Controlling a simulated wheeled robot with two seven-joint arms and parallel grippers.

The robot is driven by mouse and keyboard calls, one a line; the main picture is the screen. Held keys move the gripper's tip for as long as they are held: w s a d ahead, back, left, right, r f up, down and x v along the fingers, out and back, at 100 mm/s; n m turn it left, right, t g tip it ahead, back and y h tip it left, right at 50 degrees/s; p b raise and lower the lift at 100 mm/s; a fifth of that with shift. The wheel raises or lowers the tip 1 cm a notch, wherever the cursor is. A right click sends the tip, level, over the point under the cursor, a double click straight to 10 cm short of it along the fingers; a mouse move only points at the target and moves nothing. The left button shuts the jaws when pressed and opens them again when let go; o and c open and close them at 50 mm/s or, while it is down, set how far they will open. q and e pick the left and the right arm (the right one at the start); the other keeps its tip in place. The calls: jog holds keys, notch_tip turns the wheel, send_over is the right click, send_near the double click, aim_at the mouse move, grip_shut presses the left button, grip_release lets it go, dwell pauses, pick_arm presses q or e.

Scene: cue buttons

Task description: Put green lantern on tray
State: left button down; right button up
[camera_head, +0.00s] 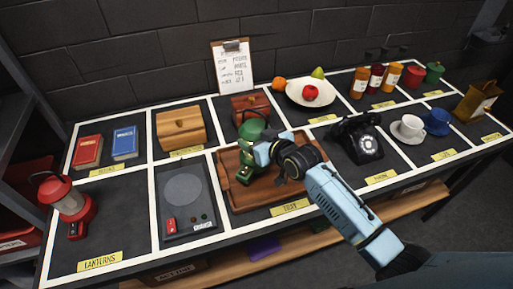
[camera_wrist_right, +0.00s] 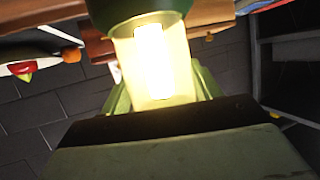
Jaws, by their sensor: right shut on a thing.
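The green lantern (camera_head: 248,150) is over the left part of the brown wooden tray (camera_head: 285,203) in the head view. My right gripper (camera_head: 257,152) is shut on the lantern, and its arm comes in from the lower right. In the right wrist view the lantern's glowing glass (camera_wrist_right: 153,65) stands between the fingers, with its green part at the top edge. The lantern looks roughly upright in the head view. I cannot tell whether its base touches the tray. My left gripper is not in view.
A red lantern (camera_head: 67,200) stands at the far left, in the lanterns section. A grey device with a round plate (camera_head: 184,190) lies left of the tray. Behind are a brown box (camera_head: 250,105) and a fruit plate (camera_head: 311,95). A black telephone (camera_head: 358,138) stands to the right.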

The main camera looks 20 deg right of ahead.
notch_tip(320, 180, down, 3)
jog(key=shift+f+b, duration=0.1)
jog(key=shift+b, duration=0.2)
jog(key=shift+f, duration=0.1)
jog(key=o, duration=1.4)
jog(key=shift+f, duration=0.1)
jog(key=shift+s+r, duration=0.15)
jog(key=shift+r, duration=0.05)
jog(key=p+v, duration=0.1)
jog(key=v, duration=1)
jog(key=shift+s+d+r+p, duration=0.2)
jog(key=shift+s+d+p, duration=0.1)
jog(key=shift+p, duration=0.1)
